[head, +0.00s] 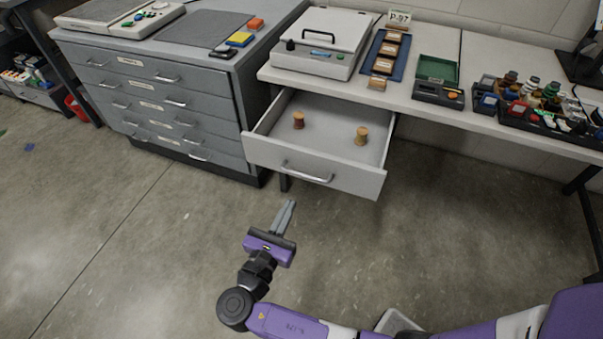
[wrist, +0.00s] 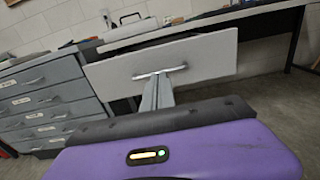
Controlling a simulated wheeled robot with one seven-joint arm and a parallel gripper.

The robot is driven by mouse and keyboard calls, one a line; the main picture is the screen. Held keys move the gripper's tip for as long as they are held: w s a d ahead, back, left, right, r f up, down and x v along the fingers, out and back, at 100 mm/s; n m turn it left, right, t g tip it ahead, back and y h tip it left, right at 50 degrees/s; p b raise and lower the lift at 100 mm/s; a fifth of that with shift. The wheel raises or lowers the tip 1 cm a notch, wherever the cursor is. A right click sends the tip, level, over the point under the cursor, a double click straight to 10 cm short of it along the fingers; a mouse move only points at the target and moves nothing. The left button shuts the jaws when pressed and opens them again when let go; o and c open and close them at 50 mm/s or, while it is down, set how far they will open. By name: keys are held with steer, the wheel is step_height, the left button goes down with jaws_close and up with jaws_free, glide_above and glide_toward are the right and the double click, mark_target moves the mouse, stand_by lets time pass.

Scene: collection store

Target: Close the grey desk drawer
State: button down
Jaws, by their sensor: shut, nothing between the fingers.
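The grey desk drawer (head: 340,176) is pulled well out from under the desk top in the head view. Two wooden-looking spools, one red-brown (head: 298,120) and one tan (head: 361,136), stand inside it. Its front panel carries a bar handle (head: 307,173). In the wrist view the drawer front (wrist: 205,58) faces me, with the handle (wrist: 160,72) just beyond my fingertips. My gripper (head: 290,204) is shut and empty, in front of and below the drawer front in the head view. The fingers (wrist: 156,92) look apart from the handle, though the exact gap is hard to tell.
A grey multi-drawer cabinet (head: 165,115) stands left of the open drawer. The desk top (head: 440,55) holds a white lidded box (head: 321,42), a green tray (head: 437,68) and a dark tray of small jars (head: 545,120). The concrete floor (head: 150,250) in front is mostly clear.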

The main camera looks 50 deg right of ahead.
mark_target(312, 161)
steer(key=x, duration=1.4)
steer(key=shift+f+b, duration=0.1)
steer(key=shift+b, duration=0.3)
steer(key=shift+w+d, duration=0.1)
steer(key=shift+d, duration=0.35)
steer(key=b+x, duration=0.3)
steer(key=x, duration=1)
steer(key=b+x, duration=0.4)
steer(key=x, duration=0.9)
steer(key=shift+f, duration=0.2)
steer(key=shift+w+d+r, duration=0.15)
steer(key=shift+d+r, duration=0.15)
steer(key=shift+d, duration=0.1)
